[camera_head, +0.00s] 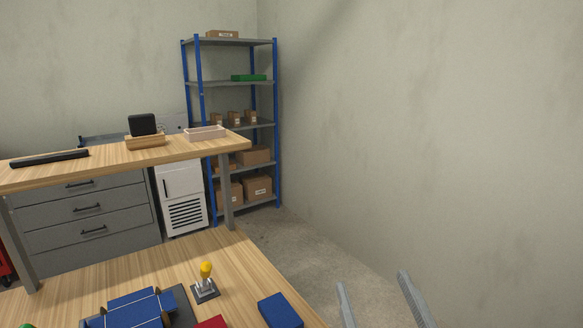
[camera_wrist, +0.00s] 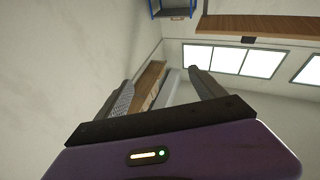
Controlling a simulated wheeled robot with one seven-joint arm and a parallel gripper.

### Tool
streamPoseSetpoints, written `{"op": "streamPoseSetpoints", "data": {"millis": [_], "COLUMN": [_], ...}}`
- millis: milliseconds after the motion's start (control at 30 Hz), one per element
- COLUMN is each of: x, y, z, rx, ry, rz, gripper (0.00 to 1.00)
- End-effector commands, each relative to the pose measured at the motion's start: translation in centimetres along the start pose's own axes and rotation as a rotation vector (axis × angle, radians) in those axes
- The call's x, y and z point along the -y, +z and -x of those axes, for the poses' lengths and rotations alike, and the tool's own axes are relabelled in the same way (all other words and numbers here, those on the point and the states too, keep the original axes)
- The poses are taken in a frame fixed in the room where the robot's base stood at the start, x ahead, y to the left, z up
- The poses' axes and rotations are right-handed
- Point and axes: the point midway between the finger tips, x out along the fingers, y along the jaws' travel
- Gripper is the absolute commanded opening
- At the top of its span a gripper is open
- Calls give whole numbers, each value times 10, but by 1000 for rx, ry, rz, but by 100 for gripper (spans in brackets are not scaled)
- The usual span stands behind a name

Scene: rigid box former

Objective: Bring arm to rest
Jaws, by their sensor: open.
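My gripper (camera_head: 378,298) shows at the lower right in the head view, its two grey fingers apart with nothing between them. In the wrist view my gripper (camera_wrist: 160,88) is also open and empty, raised clear of any surface, with walls and windows beyond it. In the head view it is to the right of the near wooden table (camera_head: 150,268), over the floor side and not touching anything that I can see. The rest of the arm is out of view.
On the near table are a blue box former (camera_head: 135,308), a yellow-handled stamp (camera_head: 206,280), a blue block (camera_head: 279,311) and a partly cut-off red block (camera_head: 211,322). A workbench (camera_head: 60,171) and blue shelving (camera_head: 229,84) stand behind. Bare floor lies right of the table.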

Motion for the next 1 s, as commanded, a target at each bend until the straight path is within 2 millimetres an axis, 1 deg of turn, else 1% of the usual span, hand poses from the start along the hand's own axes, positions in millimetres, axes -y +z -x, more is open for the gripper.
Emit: {"op": "streamPoseSetpoints", "data": {"millis": [33, 167, 200, 267, 300, 467, 600, 667, 700, 767, 800, 900, 1000], "x": [-1, -1, 0, -1, -2, -5, -8, -9, -10, -10, -10, -9, -8], "y": [8, 20, 24, 28, 31, 38, 42, 43, 44, 46, 48, 52, 55], "z": [20, 67, 82, 104, 119, 180, 232, 253, 268, 290, 305, 338, 364], "rx": [13, 34, 43, 59, 73, 140, 222, 266, 299, 353, 393, 485, 557], "ry": [-23, -74, -86, -100, -106, -111, -84, -64, -48, -21, -1, 46, 87], "rz": [34, 95, 105, 118, 124, 120, 85, 61, 42, 13, -3, -34, -54], "gripper": [79, 79, 79, 79, 79, 79, 79, 79, 79, 79, 79, 79, 79]}}
